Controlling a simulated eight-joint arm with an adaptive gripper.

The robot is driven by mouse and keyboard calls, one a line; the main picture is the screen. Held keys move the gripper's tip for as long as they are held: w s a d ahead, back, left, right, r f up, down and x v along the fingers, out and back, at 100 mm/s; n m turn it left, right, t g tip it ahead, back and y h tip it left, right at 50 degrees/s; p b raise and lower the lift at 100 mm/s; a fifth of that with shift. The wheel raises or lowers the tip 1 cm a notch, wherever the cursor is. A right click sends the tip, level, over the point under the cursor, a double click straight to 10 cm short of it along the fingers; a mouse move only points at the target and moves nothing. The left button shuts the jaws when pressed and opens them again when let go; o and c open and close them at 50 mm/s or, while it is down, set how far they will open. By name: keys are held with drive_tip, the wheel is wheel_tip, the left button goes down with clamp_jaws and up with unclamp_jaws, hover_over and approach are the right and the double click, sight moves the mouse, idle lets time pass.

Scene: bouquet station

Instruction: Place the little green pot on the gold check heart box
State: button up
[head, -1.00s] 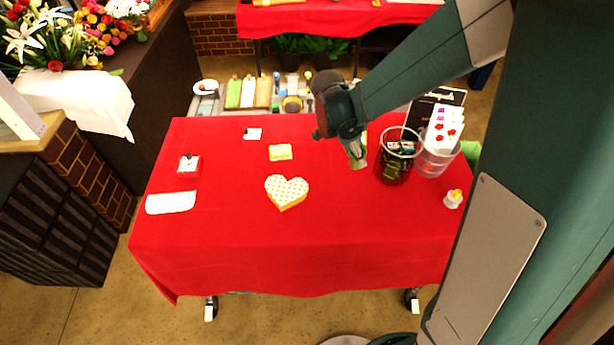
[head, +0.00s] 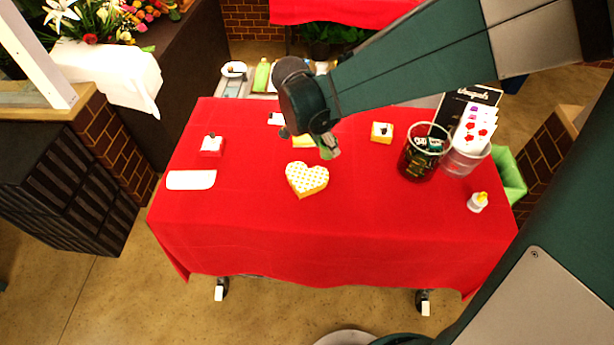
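The gold check heart box (head: 307,181), heart-shaped with a pale gold-patterned top and yellow sides, lies on the red-covered table near its middle. My gripper (head: 328,147) hangs above the table, just beyond the heart box and slightly to its right in the picture. A small green and greyish shape shows at its end. I cannot tell whether this is the little green pot or part of the fingers. The finger opening is too small and partly hidden by my wrist. No little green pot shows clearly elsewhere on the table.
A yellow box (head: 382,132), dark glass container (head: 418,164), clear container (head: 463,160) with cards, and small white bottle (head: 477,202) stand to the right. A red box (head: 211,146) and white card (head: 191,180) lie left. The front of the red table (head: 330,240) is clear.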

drive_tip(key=s+a+r+n, duration=0.1)
drive_tip(key=s+a, duration=0.1)
drive_tip(key=a, duration=0.4)
drive_tip(key=shift+s+r+n+t, duration=0.2)
drive_tip(key=shift+n+t, duration=0.1)
drive_tip(key=shift+n, duration=0.1)
approach(312, 174)
drive_tip(key=shift+w+d+r, duration=0.45)
drive_tip(key=shift+w+d, duration=0.2)
drive_tip(key=shift+d, duration=0.05)
drive_tip(key=shift+f, duration=2.1)
drive_tip(key=shift+f+b, duration=0.2)
drive_tip(key=shift+b, duration=0.25)
drive_tip(key=o, duration=1.1)
